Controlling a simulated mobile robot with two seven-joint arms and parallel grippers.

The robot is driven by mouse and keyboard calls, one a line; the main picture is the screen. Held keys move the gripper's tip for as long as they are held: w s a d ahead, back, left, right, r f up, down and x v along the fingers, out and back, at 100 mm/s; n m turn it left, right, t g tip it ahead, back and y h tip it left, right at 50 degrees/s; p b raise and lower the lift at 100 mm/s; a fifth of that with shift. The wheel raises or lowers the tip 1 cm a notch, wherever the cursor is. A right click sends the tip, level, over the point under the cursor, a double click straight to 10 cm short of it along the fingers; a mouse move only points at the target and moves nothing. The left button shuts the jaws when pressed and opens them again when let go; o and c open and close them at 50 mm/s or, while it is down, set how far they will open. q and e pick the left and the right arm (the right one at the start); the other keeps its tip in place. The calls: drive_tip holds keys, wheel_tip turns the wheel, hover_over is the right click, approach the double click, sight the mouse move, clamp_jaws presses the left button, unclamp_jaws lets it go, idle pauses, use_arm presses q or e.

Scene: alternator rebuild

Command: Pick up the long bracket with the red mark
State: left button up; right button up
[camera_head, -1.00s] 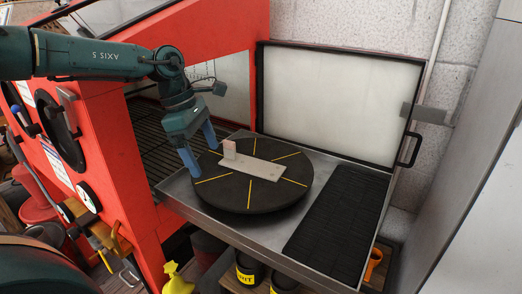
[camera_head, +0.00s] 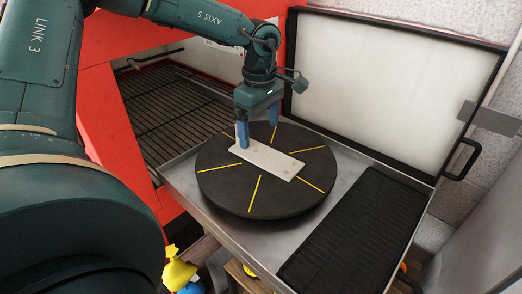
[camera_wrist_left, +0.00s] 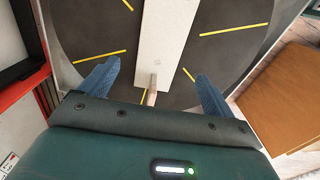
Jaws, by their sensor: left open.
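A long, pale, flat bracket (camera_head: 268,162) lies on the round black turntable (camera_head: 232,190). Its short upright end is mostly hidden behind my gripper in the head view. In the left wrist view the bracket (camera_wrist_left: 165,35) runs up the picture, with a pinkish upright tab (camera_wrist_left: 152,92) at its near end. I cannot make out a clear red mark. My left gripper (camera_head: 259,125) is open over that end; in the wrist view its blue fingers (camera_wrist_left: 157,72) stand apart on either side of the bracket, with gaps. My right gripper is not in view.
The turntable has yellow lines and sits in a metal tray (camera_head: 208,214). A black ribbed mat (camera_head: 355,225) lies to the right. A framed pale panel door (camera_head: 390,85) stands open behind. A red cabinet (camera_head: 110,110) with a slatted floor is at left.

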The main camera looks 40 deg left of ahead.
sight(261, 153)
use_arm(q)
wheel_tip(261, 153, down, 6)
drive_tip(key=shift+d+r+p, duration=0.1)
drive_tip(key=shift+r+p, duration=0.05)
drive_tip(key=shift+p, duration=0.6)
drive_tip(key=c, duration=1.7)
drive_tip(key=shift+w+r, duration=0.1)
drive_tip(key=shift+r, duration=0.05)
